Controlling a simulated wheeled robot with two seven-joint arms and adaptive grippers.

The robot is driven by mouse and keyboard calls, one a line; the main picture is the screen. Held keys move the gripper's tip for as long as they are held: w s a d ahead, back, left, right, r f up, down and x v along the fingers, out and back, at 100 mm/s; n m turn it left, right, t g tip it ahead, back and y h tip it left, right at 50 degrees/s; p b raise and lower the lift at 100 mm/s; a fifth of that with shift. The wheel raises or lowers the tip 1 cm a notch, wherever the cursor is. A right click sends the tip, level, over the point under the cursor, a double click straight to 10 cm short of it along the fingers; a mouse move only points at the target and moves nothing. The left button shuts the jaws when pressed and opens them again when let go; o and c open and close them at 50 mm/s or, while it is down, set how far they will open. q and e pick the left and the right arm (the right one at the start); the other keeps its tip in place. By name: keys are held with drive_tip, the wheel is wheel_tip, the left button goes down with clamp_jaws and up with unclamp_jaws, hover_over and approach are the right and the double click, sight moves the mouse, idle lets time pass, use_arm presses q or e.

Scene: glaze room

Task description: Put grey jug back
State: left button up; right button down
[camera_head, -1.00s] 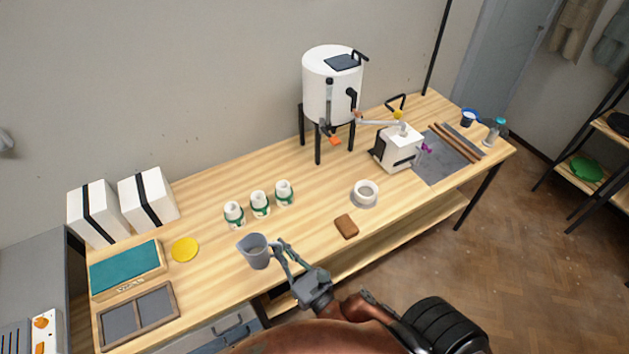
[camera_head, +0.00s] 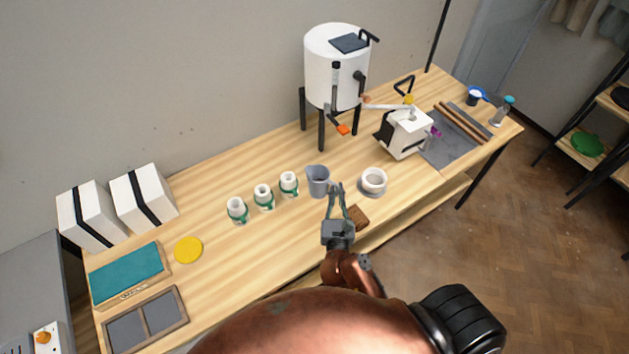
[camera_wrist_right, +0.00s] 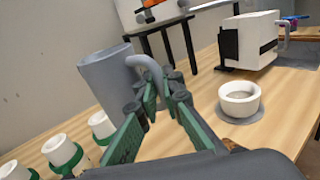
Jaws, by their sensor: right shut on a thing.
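The grey jug (camera_head: 317,181) is in my right gripper (camera_head: 336,188), between the row of white cups and the white bowl in the head view. In the right wrist view the jug (camera_wrist_right: 108,80) is slightly tilted, and my right gripper's fingers (camera_wrist_right: 158,92) are shut on its handle. The jug appears to be held above the table, though its base is partly hidden in the wrist view. My left gripper does not show.
Several white cups with green bands (camera_head: 263,197) stand left of the jug. A white bowl on a grey disc (camera_head: 373,182) and a brown block (camera_head: 358,216) are to its right. A white tank on black legs (camera_head: 336,70) stands behind. The wooden table (camera_head: 235,268) is bare toward the front.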

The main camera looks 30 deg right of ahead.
drive_tip(key=shift+m+g+h, duration=0.4)
drive_tip(key=shift+h, duration=0.1)
drive_tip(key=w+d+f+b, duration=0.1)
drive_tip(key=w+f, duration=0.2)
drive_tip(key=w, duration=0.1)
drive_tip(key=w+d+f+b, duration=0.1)
drive_tip(key=w+d+f, duration=0.1)
drive_tip(key=w+f, duration=0.1)
drive_tip(key=w+d+f+b, duration=0.1)
drive_tip(key=w+d+f, duration=0.1)
drive_tip(key=w+f, duration=0.2)
drive_tip(key=shift+w+d+f, duration=0.1)
drive_tip(key=shift+w, duration=0.9)
drive_tip(key=f, duration=0.1)
drive_tip(key=f+b, duration=0.1)
drive_tip(key=f, duration=0.1)
drive_tip(key=shift+w+d+f, duration=0.1)
drive_tip(key=shift+w+f, duration=0.05)
drive_tip(key=shift+w, duration=0.15)
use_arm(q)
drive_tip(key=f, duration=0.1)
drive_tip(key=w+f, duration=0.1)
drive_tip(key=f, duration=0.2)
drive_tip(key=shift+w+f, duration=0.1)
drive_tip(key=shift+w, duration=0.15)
use_arm(e)
drive_tip(key=shift+f, duration=0.1)
